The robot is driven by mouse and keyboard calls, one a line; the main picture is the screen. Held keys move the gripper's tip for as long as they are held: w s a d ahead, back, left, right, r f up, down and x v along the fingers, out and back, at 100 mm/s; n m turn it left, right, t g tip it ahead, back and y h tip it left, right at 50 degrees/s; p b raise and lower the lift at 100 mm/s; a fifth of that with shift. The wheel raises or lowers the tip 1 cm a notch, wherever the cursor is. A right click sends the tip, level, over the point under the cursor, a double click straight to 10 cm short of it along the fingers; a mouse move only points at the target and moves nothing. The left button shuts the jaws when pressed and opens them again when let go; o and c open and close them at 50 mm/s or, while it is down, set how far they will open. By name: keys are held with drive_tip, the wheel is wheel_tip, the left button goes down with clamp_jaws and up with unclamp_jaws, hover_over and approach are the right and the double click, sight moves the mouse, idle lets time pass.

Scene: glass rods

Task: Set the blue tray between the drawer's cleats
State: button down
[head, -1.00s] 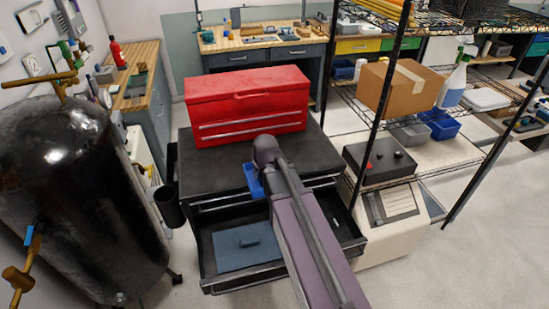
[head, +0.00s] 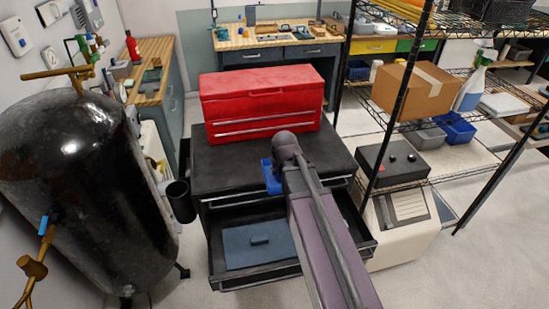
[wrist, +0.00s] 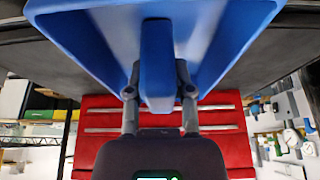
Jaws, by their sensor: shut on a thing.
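The blue tray (head: 269,178) is held in front of the chest's black top, above the open drawer's back left part; most of it is hidden behind my arm in the head view. In the wrist view the tray (wrist: 90,35) fills the top of the picture. My gripper (wrist: 159,95) is shut on the tray's upright blue grip, one finger on each side. The open drawer (head: 240,280) is black, with a flat blue-grey panel (head: 275,250) bearing a small dark handle on its floor. My arm hides the drawer's right part. I cannot make out the cleats.
A red toolbox (head: 262,103) stands on the chest top (head: 230,165). A dark cup (head: 180,200) hangs at the chest's left side, beside a black tank (head: 70,190). A wire shelf with a cardboard box (head: 415,90) stands close on the right.

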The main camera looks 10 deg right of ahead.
wheel_tip(320, 180, up, 5)
drive_tip(key=p, duration=0.5)
hover_over(264, 155)
drive_tip(key=s, duration=0.2)
drive_tip(key=shift+w, duration=0.25)
wheel_tip(264, 155, down, 6)
drive_tip(key=b, duration=0.6)
drive_tip(key=shift+f, duration=0.1)
drive_tip(key=shift+f+b, duration=1.9)
drive_tip(key=shift+b, duration=0.15)
drive_tip(key=shift+f, duration=0.15)
drive_tip(key=shift+c, duration=2.4)
unclamp_jaws()
